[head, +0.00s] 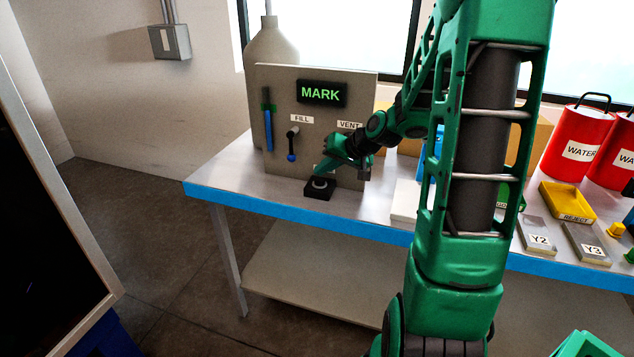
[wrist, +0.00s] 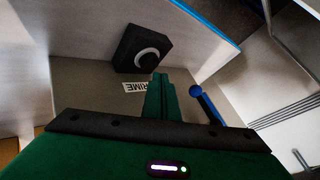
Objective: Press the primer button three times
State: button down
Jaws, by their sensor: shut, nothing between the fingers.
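The primer button is a black box (head: 318,190) with a pale round ring on top, standing on the bench at the foot of the beige panel. In the wrist view the box (wrist: 128,45) and its ring show at upper left of my fingertips. A "PRIME" label (wrist: 133,87) is on the panel, partly hidden by my fingers. My gripper (head: 321,174) is shut and empty, its fingertips close above the button in the head view. It also shows in the wrist view (wrist: 160,78). I cannot tell whether the tips touch the button.
The panel (head: 285,95) carries a lit "MARK" display (head: 321,93), a blue-knobbed FILL lever (head: 291,145) and a VENT label. A white block (head: 405,202), a yellow tray (head: 566,202) and red WATER cans (head: 575,143) are on the bench to the right.

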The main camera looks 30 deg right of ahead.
aim_at(324, 181)
jog(key=shift+r, duration=2.5)
jog(key=shift+d, duration=0.2)
dwell(0.9)
